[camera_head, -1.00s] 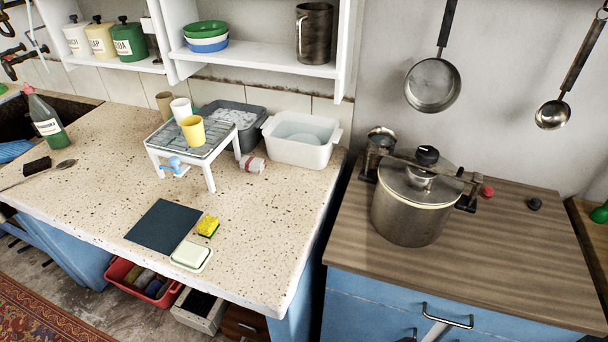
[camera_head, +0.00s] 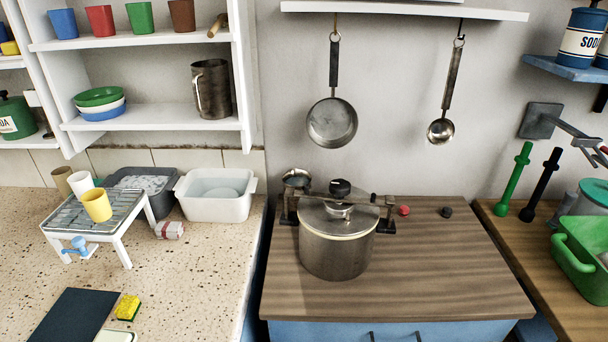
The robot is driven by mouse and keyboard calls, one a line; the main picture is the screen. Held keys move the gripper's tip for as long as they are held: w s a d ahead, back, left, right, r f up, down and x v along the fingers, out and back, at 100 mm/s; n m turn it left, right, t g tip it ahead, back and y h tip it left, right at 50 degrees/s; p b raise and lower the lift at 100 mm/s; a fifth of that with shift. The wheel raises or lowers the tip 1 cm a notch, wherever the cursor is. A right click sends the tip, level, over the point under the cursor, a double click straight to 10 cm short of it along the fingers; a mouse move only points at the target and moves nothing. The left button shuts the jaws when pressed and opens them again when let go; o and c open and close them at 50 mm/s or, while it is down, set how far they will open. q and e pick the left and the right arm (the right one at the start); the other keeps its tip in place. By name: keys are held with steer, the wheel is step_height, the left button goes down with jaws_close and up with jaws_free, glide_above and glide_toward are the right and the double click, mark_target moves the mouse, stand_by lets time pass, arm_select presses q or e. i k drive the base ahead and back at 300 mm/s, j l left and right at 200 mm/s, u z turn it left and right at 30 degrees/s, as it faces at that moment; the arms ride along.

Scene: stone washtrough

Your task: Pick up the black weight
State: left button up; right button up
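The black weight (camera_head: 447,212) is a small dark round piece. It lies on the brown wooden top (camera_head: 440,270) of the blue cabinet, near the back edge, to the right of the metal pressure pot. A similar red weight (camera_head: 404,210) lies to its left, closer to the pot. Neither of my grippers shows in the head view.
The metal pot (camera_head: 337,245) with its clamp bar stands left of the weights. A pan (camera_head: 332,122) and a ladle (camera_head: 440,131) hang above. A green basin (camera_head: 585,262) stands on the right table.

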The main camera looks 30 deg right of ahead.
mark_target(446, 212)
steer(key=z, duration=1.8)
steer(key=i+l, duration=0.15)
steer(key=l, duration=0.15)
steer(key=i+l, duration=0.15)
steer(key=l, duration=0.15)
steer(key=i+l, duration=0.15)
steer(key=l, duration=0.15)
